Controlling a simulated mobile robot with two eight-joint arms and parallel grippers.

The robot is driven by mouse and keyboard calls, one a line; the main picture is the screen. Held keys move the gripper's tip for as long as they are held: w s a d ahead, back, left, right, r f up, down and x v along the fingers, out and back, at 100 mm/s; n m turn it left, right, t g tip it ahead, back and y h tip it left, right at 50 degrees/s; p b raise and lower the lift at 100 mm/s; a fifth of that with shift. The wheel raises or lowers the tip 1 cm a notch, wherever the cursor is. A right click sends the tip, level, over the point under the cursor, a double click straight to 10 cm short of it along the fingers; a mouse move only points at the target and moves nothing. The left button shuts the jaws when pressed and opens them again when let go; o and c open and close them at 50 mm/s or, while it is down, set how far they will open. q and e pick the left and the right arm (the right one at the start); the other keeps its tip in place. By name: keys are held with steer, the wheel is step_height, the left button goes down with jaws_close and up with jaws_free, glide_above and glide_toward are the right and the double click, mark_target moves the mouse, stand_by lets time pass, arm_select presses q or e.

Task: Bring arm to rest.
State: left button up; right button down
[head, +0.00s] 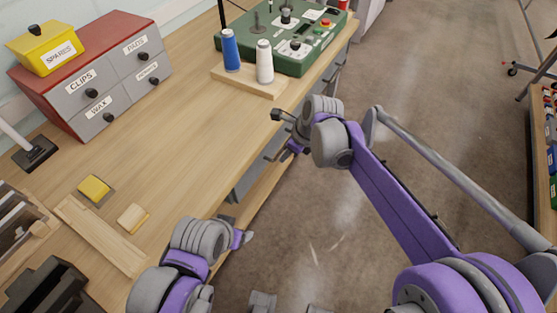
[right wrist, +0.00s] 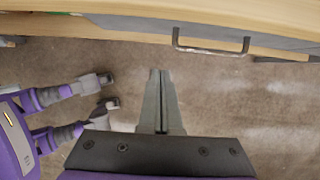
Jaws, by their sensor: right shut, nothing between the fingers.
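My right arm comes in from the right in the head view, with its elbow bent and its wrist beside the workbench edge. My right gripper (head: 272,157) is small and partly hidden there, near the bench front. In the right wrist view the right gripper (right wrist: 160,74) is shut and empty, its two grey fingers together over bare floor. My left arm is at the lower left of the head view, by the bench's front edge. Its gripper (head: 246,237) shows only as a small grey end, and its finger state is unclear.
A drawer handle (right wrist: 210,49) juts out ahead of the right gripper. The floor (head: 440,110) beside the bench is open.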

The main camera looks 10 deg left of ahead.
steer(key=shift+s+d+r, duration=0.1)
steer(key=shift+d+r, duration=0.15)
steer(key=shift+r, duration=0.25)
steer(key=s+d+r+n+t+h+p, duration=0.1)
steer(key=s+d+r+n, duration=0.15)
steer(key=d, duration=0.25)
steer(key=s+d+r+n+p, duration=0.2)
steer(key=s+d+n, duration=0.1)
steer(key=d, duration=0.2)
steer(key=s+d+r+n+t+h+p, duration=0.1)
steer(key=s+d+r+n, duration=0.15)
steer(key=d, duration=0.25)
steer(key=s+d+f+n+t+h+p, duration=0.1)
steer(key=s+d+n+p, duration=0.3)
steer(key=s+d+n, duration=0.9)
steer(key=shift+s+t+h, duration=0.35)
steer(key=shift+t+h, duration=0.25)
